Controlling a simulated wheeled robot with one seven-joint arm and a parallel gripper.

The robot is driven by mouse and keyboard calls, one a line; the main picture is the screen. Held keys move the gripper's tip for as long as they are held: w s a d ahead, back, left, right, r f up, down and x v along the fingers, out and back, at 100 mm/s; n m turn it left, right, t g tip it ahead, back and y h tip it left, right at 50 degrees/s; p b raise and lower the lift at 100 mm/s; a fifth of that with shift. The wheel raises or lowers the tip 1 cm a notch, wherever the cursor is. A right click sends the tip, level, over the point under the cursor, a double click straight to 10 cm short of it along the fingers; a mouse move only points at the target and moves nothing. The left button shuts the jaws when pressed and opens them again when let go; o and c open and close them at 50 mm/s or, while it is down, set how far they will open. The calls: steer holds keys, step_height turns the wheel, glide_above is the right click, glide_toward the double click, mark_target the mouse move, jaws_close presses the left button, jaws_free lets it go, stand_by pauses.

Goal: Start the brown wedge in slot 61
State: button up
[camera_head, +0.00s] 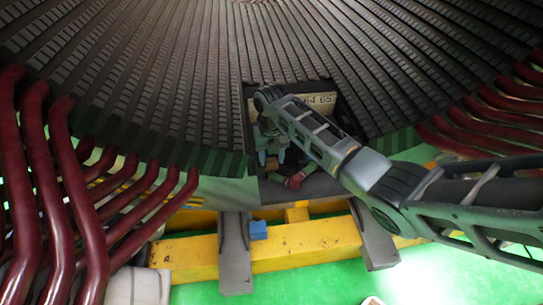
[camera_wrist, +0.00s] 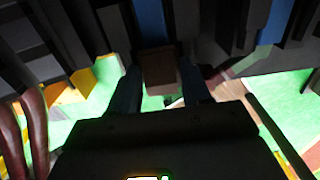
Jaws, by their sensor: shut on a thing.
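In the wrist view my gripper (camera_wrist: 160,88) is shut on the brown wedge (camera_wrist: 160,70), whose block-like end shows between the two fingers. The wedge's far end is at the dark stator teeth, in line with a slot that shows a blue strip (camera_wrist: 151,20). I cannot tell whether its tip is inside the slot. In the head view my gripper (camera_head: 270,158) is at the lower edge of the stator (camera_head: 190,75), below a pale number plate (camera_head: 319,99) reading about 64 65. The wedge cannot be made out there. No number 61 is readable.
Dark red coil ends (camera_head: 60,190) curve out at the left, and more (camera_head: 495,115) stand at the right. A yellow beam (camera_head: 300,245) with grey supports (camera_head: 235,255) lies below the stator. A small blue block (camera_head: 258,230) sits near it. The green floor (camera_head: 320,285) is mostly clear in front.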

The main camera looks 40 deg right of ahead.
mark_target(271, 159)
steer(key=shift+f, duration=0.1)
steer(key=o, duration=1.1)
steer(key=shift+o, duration=0.2)
step_height(271, 159, up, 8)
steer(key=shift+w+r+p, duration=0.1)
steer(key=shift+p, duration=0.35)
